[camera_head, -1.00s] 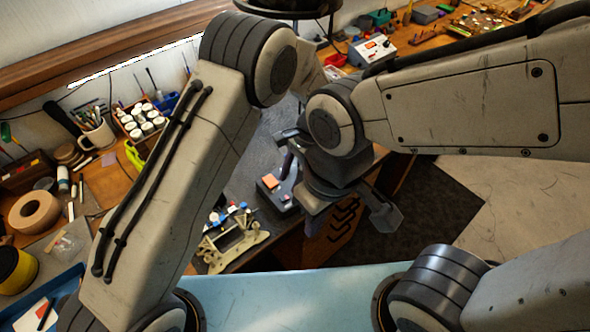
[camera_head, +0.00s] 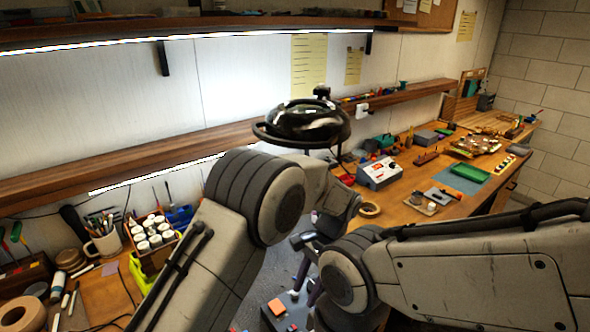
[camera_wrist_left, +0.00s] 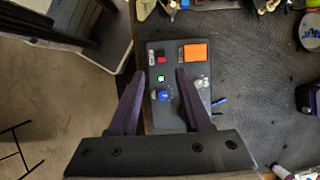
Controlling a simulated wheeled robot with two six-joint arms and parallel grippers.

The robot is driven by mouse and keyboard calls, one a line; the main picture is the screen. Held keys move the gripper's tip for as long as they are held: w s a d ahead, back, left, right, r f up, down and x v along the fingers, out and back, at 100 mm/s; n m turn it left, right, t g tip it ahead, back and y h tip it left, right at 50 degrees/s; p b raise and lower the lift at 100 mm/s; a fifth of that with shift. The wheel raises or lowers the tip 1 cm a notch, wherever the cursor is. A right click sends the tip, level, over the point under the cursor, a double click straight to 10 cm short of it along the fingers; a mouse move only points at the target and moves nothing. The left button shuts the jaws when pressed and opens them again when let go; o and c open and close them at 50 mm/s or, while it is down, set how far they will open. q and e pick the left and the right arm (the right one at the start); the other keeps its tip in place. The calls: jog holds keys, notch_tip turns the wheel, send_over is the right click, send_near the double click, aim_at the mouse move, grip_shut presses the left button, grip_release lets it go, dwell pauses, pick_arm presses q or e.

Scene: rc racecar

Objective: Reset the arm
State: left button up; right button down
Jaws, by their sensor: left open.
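My left arm comes in from the left of the head view, and its dark gripper (camera_head: 308,268) hangs over the workbench, partly hidden by my right arm. In the left wrist view the left gripper (camera_wrist_left: 160,76) has its two purple fingers apart, with nothing between them. They point over a grey control box (camera_wrist_left: 181,108) with an orange square, a red button, a green button and a blue knob. The box (camera_head: 290,315) also shows at the bottom of the head view. My right arm crosses from the right; its gripper is out of view.
White jars (camera_head: 152,232) and a mug (camera_head: 103,241) stand at left. A wooden shelf (camera_head: 120,172) runs behind.

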pick_arm(q)
jog(key=s+a+r+n+t+h+b, duration=0.1)
jog(key=s+a+r+n+h+b, duration=0.15)
jog(key=s+r, duration=0.7)
jog(key=s+a+f+h+b, duration=0.1)
jog(key=s+a, duration=0.2)
jog(key=s, duration=0.3)
jog(key=s+a+f+n+t+h, duration=0.1)
jog(key=s+a, duration=0.2)
jog(key=s, duration=0.4)
jog(key=shift+s+f+t+b, duration=0.15)
jog(key=shift+f+t+b, duration=0.1)
jog(key=shift+t+b, duration=0.1)
pick_arm(e)
notch_tip(320, 180, down, 4)
jog(key=shift+f, duration=0.2)
pick_arm(q)
jog(key=shift+a, duration=0.1)
pick_arm(e)
jog(key=shift+a, duration=0.15)
